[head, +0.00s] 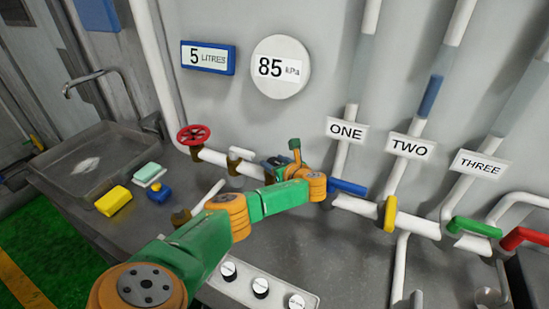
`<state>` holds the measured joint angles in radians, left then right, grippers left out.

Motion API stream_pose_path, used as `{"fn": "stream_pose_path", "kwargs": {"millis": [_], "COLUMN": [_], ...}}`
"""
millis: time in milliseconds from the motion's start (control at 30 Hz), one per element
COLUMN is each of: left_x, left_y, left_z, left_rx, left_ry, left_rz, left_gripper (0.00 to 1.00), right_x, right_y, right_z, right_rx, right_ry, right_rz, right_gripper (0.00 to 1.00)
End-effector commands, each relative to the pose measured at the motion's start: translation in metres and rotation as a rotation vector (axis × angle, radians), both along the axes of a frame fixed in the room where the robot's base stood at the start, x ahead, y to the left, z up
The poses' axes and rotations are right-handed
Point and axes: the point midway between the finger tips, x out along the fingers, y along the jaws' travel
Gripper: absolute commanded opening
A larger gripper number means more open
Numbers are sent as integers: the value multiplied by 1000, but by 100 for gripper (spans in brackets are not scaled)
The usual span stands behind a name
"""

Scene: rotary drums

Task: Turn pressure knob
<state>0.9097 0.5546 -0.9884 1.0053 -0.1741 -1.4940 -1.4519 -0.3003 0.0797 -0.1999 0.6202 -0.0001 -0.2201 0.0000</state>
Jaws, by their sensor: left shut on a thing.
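My left arm comes in from the bottom left, and its gripper (271,167) is at the white pipe below the round gauge. It is shut on a small dark part there, mostly hidden by the fingers and wrist; I cannot tell for sure that it is the pressure knob. The round gauge (280,67) on the wall reads 85 kPa. A panel (244,282) at the bottom carries several round knobs, including one at the left (228,270) and one in the middle (260,287), clear of the gripper. My right gripper is not in view.
A red handwheel (194,134) is left of the gripper. A blue handle (348,187), yellow handle (390,213), green handle (475,227) and red handle (525,237) line the pipes at right. A yellow block (113,200) lies near the sink (85,165).

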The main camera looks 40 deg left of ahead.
Motion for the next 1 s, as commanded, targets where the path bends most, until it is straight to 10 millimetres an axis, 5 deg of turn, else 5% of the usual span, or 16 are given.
{"fn": "stream_pose_path", "kwargs": {"millis": [300, 333, 433, 767, 1000], "left_x": [1, 1, 1, 0, -15], "left_y": [2, 2, 1, -3, -44], "left_z": [5, 5, 4, 4, 21], "left_rx": [7, 7, 7, 3, 1], "left_ry": [-9, -9, -8, -4, -6], "left_rz": [1, 1, 1, -1, -3], "left_gripper": [3, 61, 88, 88, 88], "right_x": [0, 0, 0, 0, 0], "right_y": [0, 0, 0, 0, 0], "right_z": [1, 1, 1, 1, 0], "right_rx": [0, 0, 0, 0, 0], "right_ry": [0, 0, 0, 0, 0], "right_rz": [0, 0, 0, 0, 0], "right_gripper": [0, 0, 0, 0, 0]}}
